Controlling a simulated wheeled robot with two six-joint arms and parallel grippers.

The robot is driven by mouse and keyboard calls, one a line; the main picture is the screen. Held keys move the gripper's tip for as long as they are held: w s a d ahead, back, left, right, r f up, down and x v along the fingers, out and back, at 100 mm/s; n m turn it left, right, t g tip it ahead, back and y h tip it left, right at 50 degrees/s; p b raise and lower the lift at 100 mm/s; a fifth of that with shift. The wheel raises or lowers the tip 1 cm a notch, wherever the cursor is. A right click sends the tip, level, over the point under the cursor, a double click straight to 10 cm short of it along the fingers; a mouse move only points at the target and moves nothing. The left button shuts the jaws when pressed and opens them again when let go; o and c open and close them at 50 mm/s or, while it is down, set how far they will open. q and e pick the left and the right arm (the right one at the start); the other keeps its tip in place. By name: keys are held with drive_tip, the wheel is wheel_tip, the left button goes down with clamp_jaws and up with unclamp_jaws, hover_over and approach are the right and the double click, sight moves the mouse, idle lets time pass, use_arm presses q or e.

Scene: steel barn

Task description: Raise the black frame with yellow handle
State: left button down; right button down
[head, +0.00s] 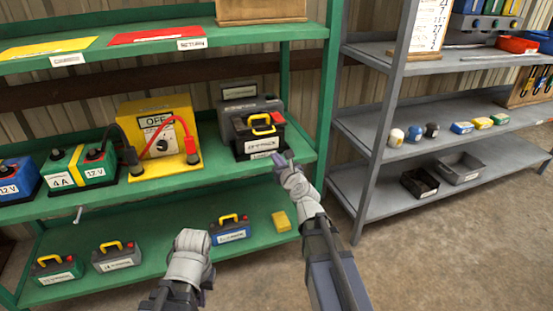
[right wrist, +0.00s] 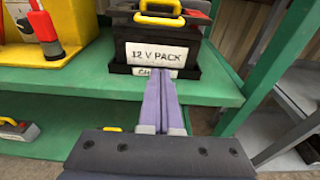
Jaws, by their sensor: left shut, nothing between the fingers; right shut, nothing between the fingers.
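The black pack with a yellow handle (head: 262,139) sits upright on the green middle shelf, in front of a grey unit. My right gripper (head: 287,156) is shut and empty, just in front of the tray and below the handle. Its fingers (right wrist: 160,78) point at the tray's label; I cannot tell if they touch. My left gripper (head: 204,294) is shut and empty, low in front of the bottom shelf.
A yellow box with an OFF dial (head: 175,108) stands left of the pack. Several smaller packs, one of them blue (head: 231,231), and a yellow block (head: 281,221) are on the bottom shelf. A green post (head: 328,90) stands close right of the pack.

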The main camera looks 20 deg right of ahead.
drive_tip(key=w, duration=0.3)
drive_tip(key=w+f, duration=0.1)
drive_tip(key=w, duration=0.1)
drive_tip(key=w+b, duration=0.1)
drive_tip(key=w, duration=0.2)
drive_tip(key=shift+w+a+f, duration=0.15)
drive_tip(key=shift+w+f, duration=0.05)
drive_tip(key=shift+w, duration=0.15)
drive_tip(key=shift+s+r+p, duration=0.25)
drive_tip(key=shift+r+p, duration=0.4)
drive_tip(key=shift+r, duration=0.05)
drive_tip(key=shift+s+r+p, duration=0.3)
drive_tip(key=shift+r+p, duration=0.4)
drive_tip(key=shift+s+r+p, duration=0.25)
drive_tip(key=shift+r+p, duration=0.4)
drive_tip(key=shift+r, duration=0.05)
